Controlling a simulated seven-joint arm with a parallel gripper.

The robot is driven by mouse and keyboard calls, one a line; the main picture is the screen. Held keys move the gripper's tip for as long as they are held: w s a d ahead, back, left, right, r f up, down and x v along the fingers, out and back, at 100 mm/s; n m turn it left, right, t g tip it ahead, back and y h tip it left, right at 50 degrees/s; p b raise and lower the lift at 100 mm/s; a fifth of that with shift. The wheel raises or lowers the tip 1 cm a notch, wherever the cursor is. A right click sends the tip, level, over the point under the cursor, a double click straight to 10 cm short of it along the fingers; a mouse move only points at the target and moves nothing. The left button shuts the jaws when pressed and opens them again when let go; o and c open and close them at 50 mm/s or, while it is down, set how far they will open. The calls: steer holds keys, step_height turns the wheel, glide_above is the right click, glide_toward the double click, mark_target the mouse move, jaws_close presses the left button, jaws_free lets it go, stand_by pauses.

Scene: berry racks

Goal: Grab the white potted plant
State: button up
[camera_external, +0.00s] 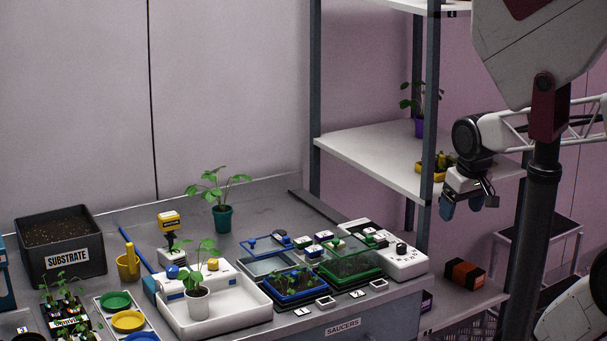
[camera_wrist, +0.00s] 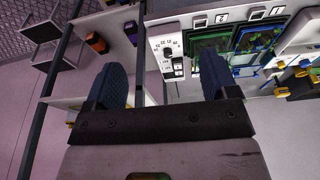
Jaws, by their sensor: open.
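The white potted plant (camera_external: 197,304) stands upright in a white tray (camera_external: 236,317) at the front of the bench, with green leaves above its pale pot. In the external view my gripper (camera_external: 462,207) hangs at the right, in front of the shelf rack, far from the plant and above bench height. In the wrist view my gripper (camera_wrist: 163,80) shows two blue fingertips spread wide apart with nothing between them. I cannot make out the white pot in the wrist view.
A teal potted plant (camera_external: 222,217) stands behind the tray. Seedling trays (camera_external: 292,285) and a white control box (camera_external: 402,262) lie between my gripper and the plant. The rack post (camera_external: 429,130) stands near my gripper. A substrate bin (camera_external: 60,268) is at the left.

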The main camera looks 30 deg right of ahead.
steer(key=shift+o, duration=0.7)
steer(key=w+a+f+m+y, duration=0.4)
steer(key=w+a, duration=0.4)
steer(key=a, duration=0.6)
steer(key=w+a+f+m+y, duration=0.5)
steer(key=a+m, duration=0.4)
steer(key=a, duration=0.6)
steer(key=w+a+f+m+y, duration=0.4)
steer(key=w+a, duration=0.6)
steer(key=a, duration=0.5)
steer(key=shift+w+f+m, duration=0.15)
steer(key=shift+f+m, duration=0.45)
steer(key=shift+m, duration=0.15)
steer(key=shift+w+f+m, duration=0.15)
steer(key=shift+f+m, duration=0.45)
steer(key=shift+m, duration=0.15)
steer(key=shift+w+a+f, duration=0.1)
steer(key=shift+a+f, duration=0.1)
steer(key=shift+a, duration=0.05)
